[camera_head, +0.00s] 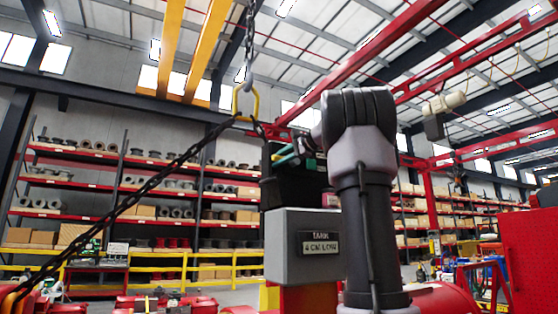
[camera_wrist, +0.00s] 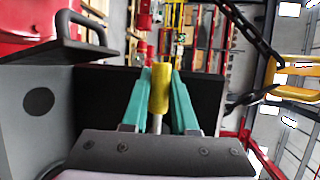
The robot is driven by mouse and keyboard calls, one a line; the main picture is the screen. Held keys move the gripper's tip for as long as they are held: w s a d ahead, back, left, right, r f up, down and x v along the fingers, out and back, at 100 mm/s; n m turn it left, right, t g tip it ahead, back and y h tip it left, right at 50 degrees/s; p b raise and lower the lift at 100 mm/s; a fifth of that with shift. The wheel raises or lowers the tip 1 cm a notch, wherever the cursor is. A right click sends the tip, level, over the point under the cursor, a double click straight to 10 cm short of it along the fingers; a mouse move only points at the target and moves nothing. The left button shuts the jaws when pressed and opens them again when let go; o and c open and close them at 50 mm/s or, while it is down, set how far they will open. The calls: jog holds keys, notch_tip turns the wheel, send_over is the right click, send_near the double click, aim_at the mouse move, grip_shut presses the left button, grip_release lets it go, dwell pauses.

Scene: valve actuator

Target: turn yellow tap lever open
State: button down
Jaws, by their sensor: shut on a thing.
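The yellow tap lever (camera_wrist: 159,88) shows in the wrist view as a yellow grip on a pale metal rod. My gripper (camera_wrist: 161,82) has teal fingers, one on each side of the yellow grip, and is shut on it. In the head view my gripper (camera_head: 285,155) is small beside the dark top of the actuator box, and my arm hides part of it. The lever cannot be made out in the head view. The grey box (camera_head: 300,262) with a label plate stands below the dark part.
Shelves (camera_head: 75,185) with parts and a yellow railing (camera_head: 195,262) stand behind. A red perforated panel (camera_head: 528,250) is at the right.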

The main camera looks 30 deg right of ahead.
dwell(0.6)
jog(key=m, duration=0.1)
jog(key=r+m+y, duration=0.1)
jog(key=r+m+t+y, duration=0.1)
jog(key=shift+d+r, duration=0.25)
jog(key=m, duration=0.1)
jog(key=d+r+m+t, duration=0.1)
jog(key=m, duration=0.1)
jog(key=r+m+t, duration=0.1)
jog(key=shift+d+r+m+y, duration=0.15)
jog(key=shift+d+m+y, duration=0.1)
jog(key=shift+m+y, duration=0.05)
jog(key=m, duration=0.1)
jog(key=d+r+m+t, duration=0.1)
jog(key=m, duration=0.1)
jog(key=d+m+t, duration=0.1)
jog(key=shift+w+d+r+m, duration=0.1)
jog(key=shift+r+m, duration=0.15)
jog(key=shift+m, duration=0.05)
jog(key=shift+d+r+m+t+h, duration=0.15)
jog(key=shift+d+m+t+h, duration=0.4)
jog(key=shift+m, duration=0.65)
jog(key=shift+d+r+m+t+h, duration=0.15)
jog(key=shift+d+m+t+h, duration=0.35)
jog(key=shift+m, duration=0.7)
jog(key=shift+d, duration=0.15)
jog(key=c, duration=0.7)
grip_release()
